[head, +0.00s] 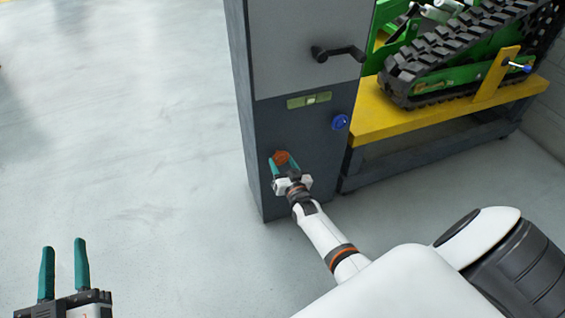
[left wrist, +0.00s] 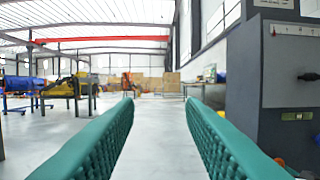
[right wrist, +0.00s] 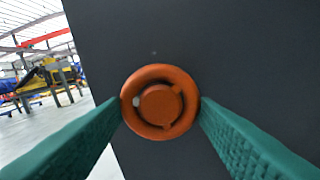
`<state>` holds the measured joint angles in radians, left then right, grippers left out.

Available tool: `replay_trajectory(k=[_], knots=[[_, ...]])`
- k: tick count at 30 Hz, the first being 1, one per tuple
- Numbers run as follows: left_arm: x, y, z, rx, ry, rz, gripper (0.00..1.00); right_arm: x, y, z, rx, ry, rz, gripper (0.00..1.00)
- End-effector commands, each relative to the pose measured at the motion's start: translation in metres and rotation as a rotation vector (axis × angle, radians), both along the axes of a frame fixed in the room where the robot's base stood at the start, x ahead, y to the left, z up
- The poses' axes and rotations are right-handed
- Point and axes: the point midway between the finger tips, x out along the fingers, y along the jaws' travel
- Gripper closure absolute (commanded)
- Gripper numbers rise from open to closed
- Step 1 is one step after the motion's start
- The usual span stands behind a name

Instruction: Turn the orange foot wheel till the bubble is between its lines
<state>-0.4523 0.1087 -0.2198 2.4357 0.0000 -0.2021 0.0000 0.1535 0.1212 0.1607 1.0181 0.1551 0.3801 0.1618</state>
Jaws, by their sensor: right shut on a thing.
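The orange foot wheel (head: 281,157) is low on the front of a dark grey cabinet. In the right wrist view the wheel (right wrist: 160,102) faces me, with a pale mark on its left side. My right gripper (head: 285,163) is shut on the wheel, one teal finger on each side of its rim. The green bubble level (head: 310,100) is on the cabinet above the wheel; its bubble shows as a pale spot near the middle, but it is too small to tell against the lines. My left gripper (head: 64,262) is open and empty over the floor at left.
A blue knob (head: 340,122) is on the cabinet, right of and above the orange wheel. A dark crank handle (head: 338,53) sticks out higher up. A yellow bench (head: 430,113) with a green tracked carrier (head: 455,75) stands at right. The floor at left is clear.

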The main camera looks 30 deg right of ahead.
Motion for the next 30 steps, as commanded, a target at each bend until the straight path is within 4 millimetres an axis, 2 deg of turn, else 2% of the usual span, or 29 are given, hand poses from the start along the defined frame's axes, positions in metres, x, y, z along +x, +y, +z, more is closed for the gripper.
replay_trajectory(k=[6,15,30], knots=[[0.001,0.002,-0.013,0.023,0.086,0.005,0.64,-0.001,0.0,-0.001,-0.17,0.045,0.001,0.69],[0.001,0.003,-0.023,0.039,0.146,0.009,0.64,-0.001,-0.001,-0.002,-0.331,0.085,0.001,0.69],[0.001,0.004,-0.026,0.044,0.165,0.01,0.64,-0.001,-0.001,-0.002,-0.398,0.1,0.001,0.69]])
